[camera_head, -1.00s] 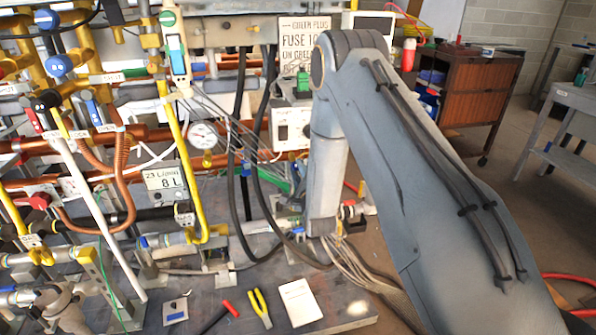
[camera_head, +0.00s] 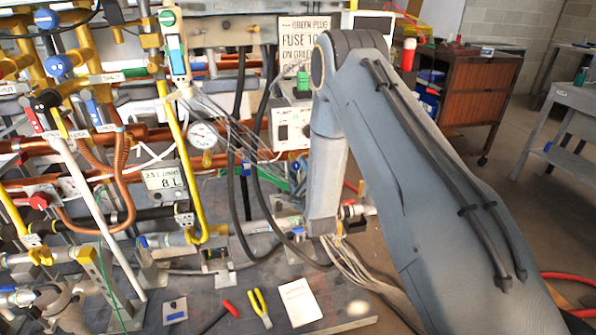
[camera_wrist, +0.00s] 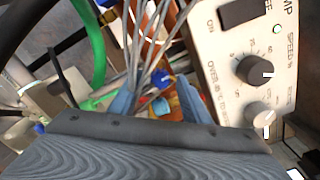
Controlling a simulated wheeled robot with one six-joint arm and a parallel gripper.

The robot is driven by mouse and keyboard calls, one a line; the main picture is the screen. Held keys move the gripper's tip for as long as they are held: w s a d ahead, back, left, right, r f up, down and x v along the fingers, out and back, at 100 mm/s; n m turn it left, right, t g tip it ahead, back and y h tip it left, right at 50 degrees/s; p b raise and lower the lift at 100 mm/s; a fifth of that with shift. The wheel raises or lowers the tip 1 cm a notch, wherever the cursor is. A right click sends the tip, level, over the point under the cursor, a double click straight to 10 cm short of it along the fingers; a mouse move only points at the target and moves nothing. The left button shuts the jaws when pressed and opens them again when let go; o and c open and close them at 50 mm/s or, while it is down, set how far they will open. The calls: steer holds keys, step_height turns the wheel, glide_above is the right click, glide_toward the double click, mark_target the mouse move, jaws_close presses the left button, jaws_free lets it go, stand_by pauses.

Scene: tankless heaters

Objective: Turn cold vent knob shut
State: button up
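No knob in view bears a readable cold vent label, so I cannot tell which it is. In the wrist view, my gripper (camera_wrist: 158,102) has its two blue-grey fingers apart. A small blue part (camera_wrist: 161,106) and an orange-red part show beyond and between them; I cannot tell whether either is touched. In the head view my arm's forearm hangs down in front of the lower pipework, and my gripper is not clearly visible there. Blue knobs show on the yellow pipework at the left, one round (camera_head: 58,65) and one above it (camera_head: 46,19).
A white control box (camera_wrist: 255,65) with dials stands close right of my gripper. A green hose (camera_wrist: 93,45) and grey wires (camera_wrist: 147,45) run close by. Black cables (camera_head: 240,150) hang left of my arm. A notepad (camera_head: 299,301) and yellow pliers (camera_head: 261,308) lie on the bench.

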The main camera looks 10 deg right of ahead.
steer(key=s, duration=0.7)
steer(key=shift+s+d, duration=0.15)
steer(key=shift+s, duration=0.25)
steer(key=s+d+r+n+g+p, duration=0.1)
steer(key=s+r+n+g+p, duration=0.1)
steer(key=s+r+n+g, duration=0.3)
steer(key=s+d+r+n+g+p, duration=0.1)
steer(key=s+r+n+g+p, duration=0.2)
steer(key=s+r+n+g, duration=0.3)
steer(key=s+d+r+n+g+h+p, duration=0.1)
steer(key=s+r+n+g, duration=0.4)
steer(key=s+n, duration=0.8)
steer(key=s+g+p, duration=0.1)
steer(key=s+g, duration=0.1)
steer(key=s, duration=1.1)
steer(key=shift+d+r, duration=0.15)
steer(key=shift+r, duration=0.2)
